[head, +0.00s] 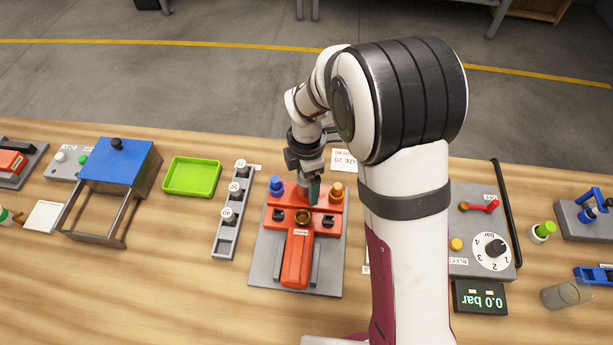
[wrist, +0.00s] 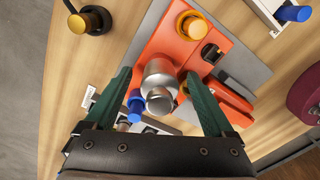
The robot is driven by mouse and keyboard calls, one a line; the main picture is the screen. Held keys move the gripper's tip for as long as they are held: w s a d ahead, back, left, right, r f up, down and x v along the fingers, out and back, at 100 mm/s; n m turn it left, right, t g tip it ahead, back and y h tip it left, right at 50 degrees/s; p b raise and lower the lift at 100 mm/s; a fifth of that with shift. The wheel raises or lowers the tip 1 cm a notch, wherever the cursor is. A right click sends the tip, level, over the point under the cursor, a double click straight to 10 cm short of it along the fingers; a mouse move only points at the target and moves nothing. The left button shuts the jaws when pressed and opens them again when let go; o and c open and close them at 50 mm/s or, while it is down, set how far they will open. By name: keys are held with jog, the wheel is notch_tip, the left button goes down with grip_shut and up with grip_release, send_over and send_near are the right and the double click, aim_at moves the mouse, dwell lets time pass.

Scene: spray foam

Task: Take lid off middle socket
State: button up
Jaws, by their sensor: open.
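An orange fixture (head: 296,262) lies on a grey plate (head: 264,266) in the middle of the table. Its back row has a blue cap (head: 276,184) at the left and an amber cap (head: 337,188) at the right. Between them, in the wrist view, a silver lid (wrist: 159,75) with a round knob sits on the middle socket; the blue cap (wrist: 136,104) and amber cap (wrist: 191,23) flank it. My gripper (wrist: 158,78), with green fingers, is open above it, a finger on either side, with no clear contact. In the head view, my gripper (head: 310,190) hides most of the lid.
A grey rack (head: 228,213) with several labelled posts and an empty green tray (head: 192,176) stand left. A blue-topped frame (head: 120,165) is farther left. At right are a pressure panel with a dial (head: 491,251) and a black display (head: 480,298). My arm hides table right of the fixture.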

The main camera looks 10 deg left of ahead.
grip_shut()
dwell(0.4)
